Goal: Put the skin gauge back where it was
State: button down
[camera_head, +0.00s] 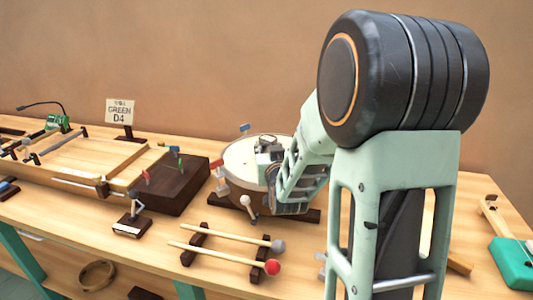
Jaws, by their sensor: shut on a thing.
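A drum (238,158) with a pale skin and a dark wooden shell lies on the bench at the centre. My gripper (269,164) is at the right part of the drum skin, partly hidden by my own forearm. It is shut on a small grey and black device, which looks like the skin gauge (268,146). The gauge is over the skin. I cannot tell whether it touches the skin or is held just above it.
Two mallets (228,244) lie on dark rests in front of the drum. A dark wooden block (178,185) with coloured pegs stands to the left. A sign marked GREEN D4 (120,111) stands behind. A green thing (512,262) is at the right. My arm hides much of the right side.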

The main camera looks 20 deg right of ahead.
jog(key=shift+f, duration=0.7)
jog(key=shift+s+f, duration=0.1)
jog(key=shift+f+b, duration=0.1)
jog(key=shift+b, duration=0.25)
jog(key=c, duration=1.5)
grip_release()
